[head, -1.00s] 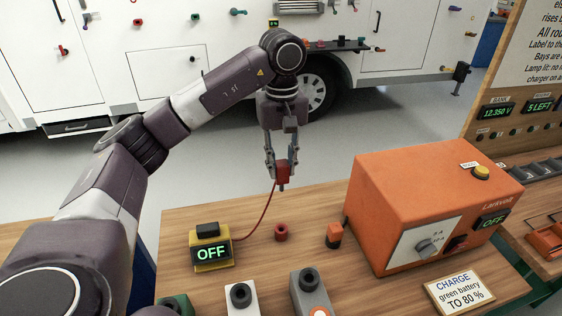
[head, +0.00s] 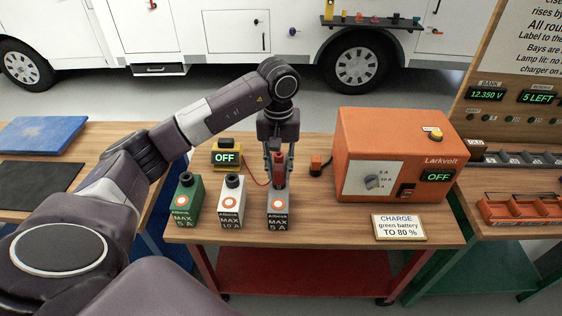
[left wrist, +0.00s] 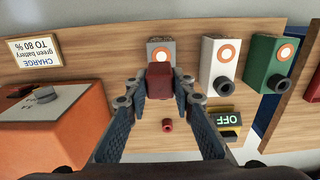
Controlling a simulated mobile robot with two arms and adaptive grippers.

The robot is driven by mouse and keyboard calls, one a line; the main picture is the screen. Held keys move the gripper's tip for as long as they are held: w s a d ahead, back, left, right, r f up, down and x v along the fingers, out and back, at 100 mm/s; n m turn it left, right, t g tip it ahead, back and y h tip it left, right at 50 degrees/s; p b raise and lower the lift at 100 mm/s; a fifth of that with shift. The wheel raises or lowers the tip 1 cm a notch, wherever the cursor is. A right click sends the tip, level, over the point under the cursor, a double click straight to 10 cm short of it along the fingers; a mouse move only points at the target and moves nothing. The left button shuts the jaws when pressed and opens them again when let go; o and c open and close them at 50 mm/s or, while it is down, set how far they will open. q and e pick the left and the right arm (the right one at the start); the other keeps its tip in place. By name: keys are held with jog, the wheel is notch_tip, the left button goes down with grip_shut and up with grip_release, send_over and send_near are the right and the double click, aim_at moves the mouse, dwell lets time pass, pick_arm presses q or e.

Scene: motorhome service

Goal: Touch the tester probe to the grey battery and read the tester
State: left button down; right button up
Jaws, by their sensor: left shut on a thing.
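My left gripper (head: 279,160) is shut on the red tester probe (head: 279,180). It points down over the top of the grey battery (head: 278,207), marked MAX 5 A. The probe's tip is hidden, so I cannot tell whether it touches. In the left wrist view the red probe body (left wrist: 160,82) sits between the fingers, overlapping the grey battery (left wrist: 154,49). The yellow tester (head: 227,156) stands behind the batteries, its display reading OFF. A red lead runs from it towards the probe. My right gripper is not in view.
The white battery (head: 231,207) and green battery (head: 186,203) stand to the left of the grey one. An orange charger (head: 388,150), also showing OFF, stands to the right behind a CHARGE sign (head: 399,227).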

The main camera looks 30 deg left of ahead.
aim_at(278, 181)
pick_arm(q)
jog(key=shift+a+f, duration=0.1)
jog(key=shift+a, duration=0.05)
jog(key=shift+w+a+f, duration=0.2)
jog(key=shift+w+a, duration=0.05)
jog(key=shift+a, duration=0.1)
jog(key=shift+d+r+b, duration=0.1)
jog(key=shift+d+b, duration=0.1)
jog(key=shift+b, duration=0.1)
jog(key=shift+s+f+b, duration=0.1)
jog(key=shift+f+b, duration=0.4)
jog(key=shift+f, duration=0.05)
notch_tip(278, 181, down, 4)
jog(key=b, duration=0.3)
jog(key=shift+f+b, duration=0.3)
jog(key=shift+b, duration=0.15)
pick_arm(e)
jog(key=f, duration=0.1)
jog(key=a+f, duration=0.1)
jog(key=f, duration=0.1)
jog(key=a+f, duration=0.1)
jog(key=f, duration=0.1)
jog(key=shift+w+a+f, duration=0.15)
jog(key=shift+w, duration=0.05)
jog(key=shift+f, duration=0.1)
